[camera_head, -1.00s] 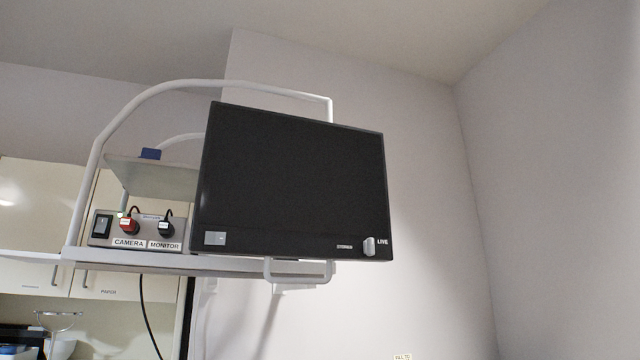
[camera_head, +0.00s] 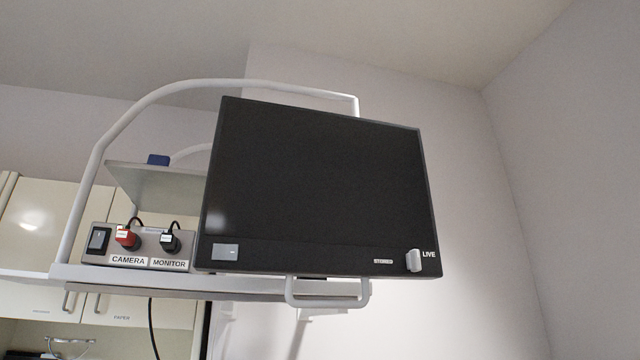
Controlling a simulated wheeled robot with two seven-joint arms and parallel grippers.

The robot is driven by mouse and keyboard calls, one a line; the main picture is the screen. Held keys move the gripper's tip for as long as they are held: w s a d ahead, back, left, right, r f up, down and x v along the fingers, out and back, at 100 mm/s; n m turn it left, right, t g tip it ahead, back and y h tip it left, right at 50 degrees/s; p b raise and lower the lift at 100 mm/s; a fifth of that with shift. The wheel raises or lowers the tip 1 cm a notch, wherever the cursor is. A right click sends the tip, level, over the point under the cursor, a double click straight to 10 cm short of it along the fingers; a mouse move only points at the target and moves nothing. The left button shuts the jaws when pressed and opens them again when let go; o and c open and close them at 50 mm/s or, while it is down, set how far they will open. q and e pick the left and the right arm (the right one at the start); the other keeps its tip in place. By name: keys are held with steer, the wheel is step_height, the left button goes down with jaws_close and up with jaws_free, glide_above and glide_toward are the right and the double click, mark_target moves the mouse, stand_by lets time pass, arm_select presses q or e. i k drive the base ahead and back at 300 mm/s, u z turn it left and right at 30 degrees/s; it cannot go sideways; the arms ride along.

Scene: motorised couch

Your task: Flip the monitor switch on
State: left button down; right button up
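The monitor (camera_head: 318,185) hangs in the middle of the head view with a dark, blank screen. At its lower right is a light switch lever (camera_head: 413,260) between the labels STORED and LIVE, at the LIVE side. A pale square button (camera_head: 225,252) sits at its lower left. Left of the monitor, a grey power box (camera_head: 150,239) carries a black rocker switch (camera_head: 98,240), a red plug (camera_head: 127,238) over the CAMERA label and a black plug (camera_head: 169,242) over the MONITOR label. I cannot tell the rocker's position. Neither gripper is in view.
A white tubular frame (camera_head: 82,200) with a shelf (camera_head: 160,185) surrounds the box, and a handle (camera_head: 328,300) hangs below the monitor. Cream cabinets (camera_head: 35,222) are behind at left. The space right of the monitor is clear up to the wall (camera_head: 570,180).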

mark_target(221, 252)
steer(key=z, duration=1.85)
steer(key=k, duration=0.9)
steer(key=u, duration=1.15)
steer(key=i, duration=0.5)
steer(key=u, duration=0.05)
